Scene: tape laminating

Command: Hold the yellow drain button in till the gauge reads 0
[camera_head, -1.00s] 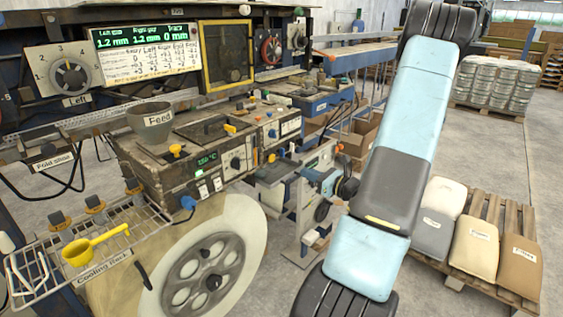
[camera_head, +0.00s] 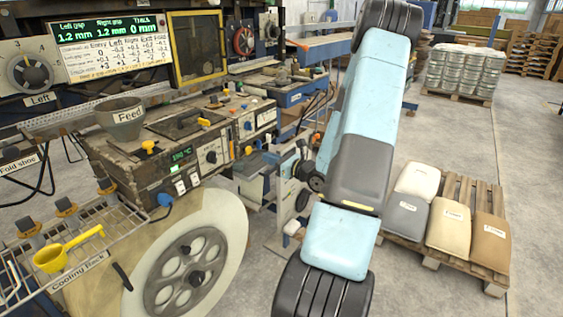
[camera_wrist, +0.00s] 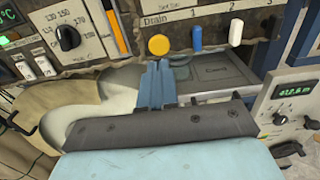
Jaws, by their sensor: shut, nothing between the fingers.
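In the wrist view, the round yellow button (camera_wrist: 159,46) sits on the dark panel, under the label "Drain" (camera_wrist: 155,20). My gripper (camera_wrist: 160,65) has its blue fingers together and empty. The fingertips appear just below the button in the picture; I cannot tell whether they touch it. I cannot make out whether the button is pressed in. No gauge that I can tie to the drain is clearly readable. In the head view, my gripper is not visible.
A blue peg (camera_wrist: 196,38) and a white peg (camera_wrist: 236,32) stand right of the button, an orange lever (camera_wrist: 118,34) left of it. A grey unit with a green display (camera_wrist: 294,91) is at right. In the head view, a pallet with sacks (camera_head: 431,262) stands on the floor.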

